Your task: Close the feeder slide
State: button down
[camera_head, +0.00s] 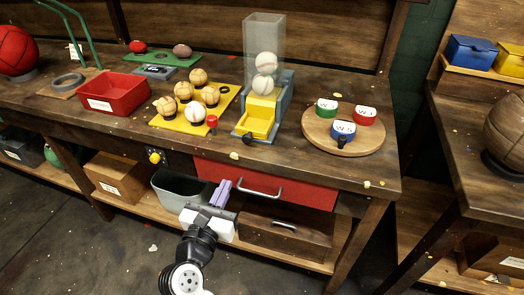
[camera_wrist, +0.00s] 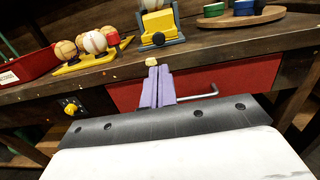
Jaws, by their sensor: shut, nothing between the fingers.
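The feeder stands on the workbench, with a clear upright tube (camera_head: 264,42) holding white balls above a blue-grey housing (camera_head: 286,95). Its yellow slide (camera_head: 257,122) sticks out at the front, toward the bench edge. In the wrist view the feeder's yellow slide (camera_wrist: 158,21) shows at the top, beyond my fingers. My gripper (camera_head: 222,190) is below the bench top, in front of the red drawer (camera_head: 290,188), well apart from the feeder. Its purple fingers (camera_wrist: 157,88) are together and empty. I cannot tell whether the fingers touch the drawer.
Left of the feeder is a yellow tray (camera_head: 169,122) with several balls and a red knob (camera_head: 212,121). A round board (camera_head: 350,146) with three coloured pieces is to its right. A red bin (camera_head: 109,93) is farther left. The drawer handle (camera_head: 260,191) protrudes near my gripper.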

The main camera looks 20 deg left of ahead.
aim_at(247, 141)
jog(key=w+p, duration=0.1)
jog(key=w, duration=0.3)
jog(key=w+p, duration=0.1)
jog(key=w, duration=0.3)
jog(key=w+p, duration=0.2)
jog(key=w, duration=0.2)
jog(key=shift+w+r, duration=0.35)
jog(key=shift+w+f, duration=0.1)
jog(key=shift+w, duration=0.5)
